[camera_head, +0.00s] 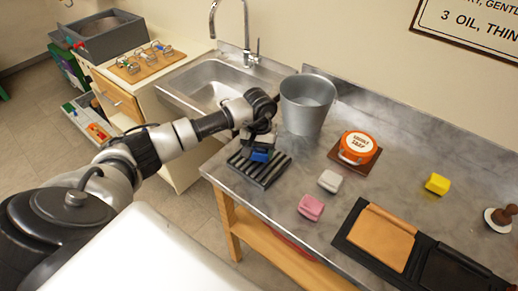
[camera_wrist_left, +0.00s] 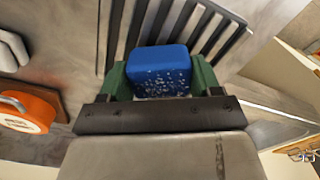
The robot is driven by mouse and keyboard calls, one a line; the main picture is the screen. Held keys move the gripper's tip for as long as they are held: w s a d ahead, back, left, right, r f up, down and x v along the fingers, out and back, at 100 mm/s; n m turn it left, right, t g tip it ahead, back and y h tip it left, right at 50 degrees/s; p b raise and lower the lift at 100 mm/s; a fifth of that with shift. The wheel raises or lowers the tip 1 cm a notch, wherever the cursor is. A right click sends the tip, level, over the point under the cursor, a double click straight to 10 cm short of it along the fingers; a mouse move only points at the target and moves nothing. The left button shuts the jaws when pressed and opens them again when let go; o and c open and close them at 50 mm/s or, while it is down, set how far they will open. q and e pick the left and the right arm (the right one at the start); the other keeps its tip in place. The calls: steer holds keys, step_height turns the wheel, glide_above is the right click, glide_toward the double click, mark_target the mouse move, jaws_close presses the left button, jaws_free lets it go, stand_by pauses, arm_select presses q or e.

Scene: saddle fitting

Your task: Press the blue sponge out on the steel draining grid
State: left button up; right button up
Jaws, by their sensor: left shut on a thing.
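The blue sponge (camera_head: 260,155) is held in my left gripper (camera_head: 261,146) over the steel draining grid (camera_head: 258,172). In the left wrist view the sponge (camera_wrist_left: 159,70) sits between the two green fingers of my left gripper (camera_wrist_left: 160,78), which touch its sides. Pale specks show on its near face. The dark and light bars of the grid (camera_wrist_left: 190,28) lie just beyond the sponge. I cannot tell whether the sponge touches the bars. My right gripper is not in view.
A metal bucket (camera_head: 307,103) stands close behind the grid, with the sink (camera_head: 212,84) to its left. An orange soap tin (camera_head: 357,147) on a brown board, a white sponge (camera_head: 330,181), a pink sponge (camera_head: 311,207) and a yellow sponge (camera_head: 437,184) lie to the right.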

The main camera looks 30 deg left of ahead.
arm_select(q)
steer(key=shift+f, duration=0.2)
steer(key=shift+s+f+b, duration=0.1)
steer(key=shift+f+b, duration=0.15)
steer(key=shift+b, duration=0.2)
stand_by(0.5)
steer(key=shift+r+p, duration=0.5)
steer(key=shift+r, duration=0.35)
steer(key=shift+r+p, duration=1.15)
steer(key=shift+r, duration=1.6)
steer(key=shift+f, duration=0.15)
